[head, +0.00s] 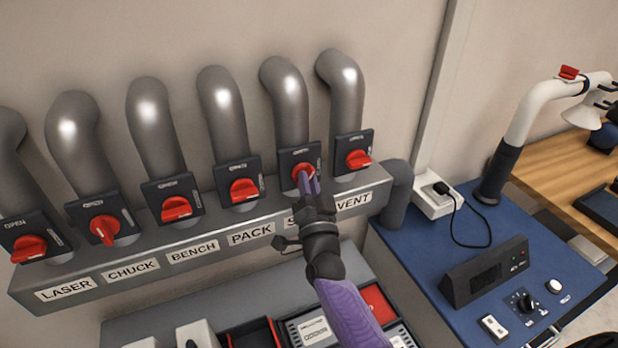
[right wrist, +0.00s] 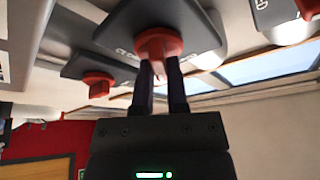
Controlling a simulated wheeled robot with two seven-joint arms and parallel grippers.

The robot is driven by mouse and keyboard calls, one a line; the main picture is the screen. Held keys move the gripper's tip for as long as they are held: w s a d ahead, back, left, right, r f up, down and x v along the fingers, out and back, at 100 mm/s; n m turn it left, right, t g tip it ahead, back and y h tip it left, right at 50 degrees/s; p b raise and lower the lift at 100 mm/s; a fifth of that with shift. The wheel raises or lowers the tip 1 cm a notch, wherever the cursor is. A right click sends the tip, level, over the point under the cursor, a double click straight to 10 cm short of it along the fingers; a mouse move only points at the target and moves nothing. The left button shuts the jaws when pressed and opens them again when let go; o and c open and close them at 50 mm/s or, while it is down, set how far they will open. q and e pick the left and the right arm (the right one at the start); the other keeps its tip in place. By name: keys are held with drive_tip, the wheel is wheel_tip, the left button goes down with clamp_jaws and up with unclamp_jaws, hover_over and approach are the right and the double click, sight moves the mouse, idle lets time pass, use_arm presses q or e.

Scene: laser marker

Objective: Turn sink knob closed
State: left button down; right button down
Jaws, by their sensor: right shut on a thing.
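The sink knob (head: 305,171) is red and sits on a dark square plate (head: 297,156) above a label mostly hidden by my arm, of which only an "S" shows. My right gripper (head: 309,186) reaches up to this knob with its fingers on it. In the right wrist view the two dark fingers (right wrist: 160,88) are shut on the red knob (right wrist: 157,43), under its dark plate. The knob's exact angle is partly hidden by the fingers. My left gripper is not in view.
Other red knobs line the grey ledge: laser (head: 28,249), chuck (head: 104,229), bench (head: 176,208), pack (head: 243,190) and vent (head: 358,158). The vent and pack knobs are close on either side. A blue bench (head: 430,268) with a dark control box (head: 485,271) stands at right.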

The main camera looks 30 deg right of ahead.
drive_tip(key=shift+r+m+g+h+p, duration=0.1)
drive_tip(key=shift+m+g+h+p, duration=0.2)
drive_tip(key=shift+m+g+p, duration=1.2)
drive_tip(key=shift+f+m+g+h+p, duration=0.1)
drive_tip(key=shift+m+h+p, duration=0.35)
drive_tip(key=shift+m, duration=2.2)
drive_tip(key=shift+r+m+g+h+p, duration=0.15)
drive_tip(key=shift+m+g+p, duration=0.55)
drive_tip(key=shift+m+p, duration=0.95)
drive_tip(key=shift+m+b, duration=0.35)
drive_tip(key=shift+m, duration=0.25)
drive_tip(key=c, duration=0.6)
unclamp_jaws()
drive_tip(key=shift+c, duration=0.2)
drive_tip(key=shift+a, duration=0.1)
